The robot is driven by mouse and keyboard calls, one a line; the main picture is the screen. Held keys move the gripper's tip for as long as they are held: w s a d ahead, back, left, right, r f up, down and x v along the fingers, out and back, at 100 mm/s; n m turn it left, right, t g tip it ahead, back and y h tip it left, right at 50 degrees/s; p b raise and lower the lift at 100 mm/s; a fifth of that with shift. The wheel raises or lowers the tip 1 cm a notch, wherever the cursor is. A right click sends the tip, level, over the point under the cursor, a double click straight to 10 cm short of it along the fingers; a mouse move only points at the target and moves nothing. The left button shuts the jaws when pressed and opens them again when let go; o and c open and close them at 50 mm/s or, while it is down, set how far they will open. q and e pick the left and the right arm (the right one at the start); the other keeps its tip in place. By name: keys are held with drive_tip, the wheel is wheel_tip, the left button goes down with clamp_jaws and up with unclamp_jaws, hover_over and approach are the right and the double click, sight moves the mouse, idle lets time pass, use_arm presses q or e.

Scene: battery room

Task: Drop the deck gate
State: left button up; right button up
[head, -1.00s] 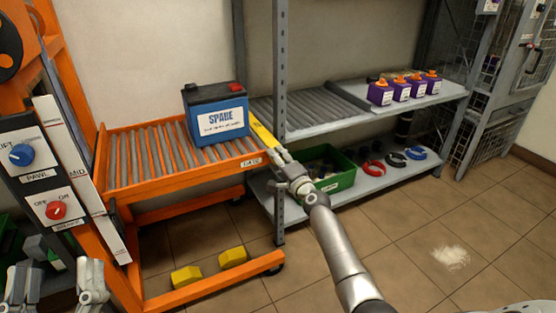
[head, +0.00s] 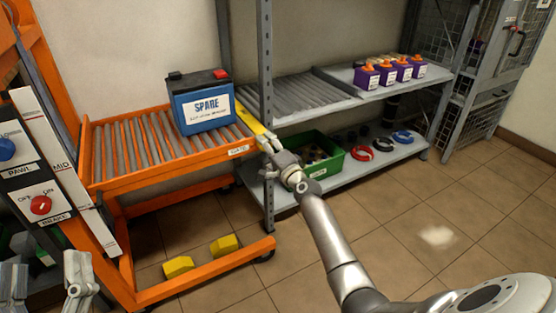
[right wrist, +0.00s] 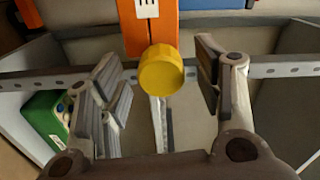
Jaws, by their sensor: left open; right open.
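The orange roller deck (head: 98,180) carries a blue spare battery (head: 205,110) near its right end. A yellow bar (head: 246,119), which looks like the deck gate, stands along that right end. My right gripper (head: 268,143) is at the bar's near end, beside the grey shelf post. In the right wrist view, a round yellow knob (right wrist: 161,71) on an orange part (right wrist: 150,28) sits between the spread fingers of this gripper (right wrist: 163,85), with gaps on both sides. My left gripper (head: 45,285) is open and empty at the lower left, apart from the deck.
A grey shelf post (head: 266,100) stands close to my right gripper. A green bin (head: 328,165) sits on the lower shelf; purple batteries (head: 387,75) stand above. A panel with a blue knob (head: 6,150) and a red knob (head: 40,205) is at left. Yellow blocks (head: 178,266) lie below the deck.

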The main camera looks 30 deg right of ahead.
drive_tip(key=s, duration=1.1)
drive_tip(key=shift+a, duration=0.15)
drive_tip(key=shift+a, duration=0.1)
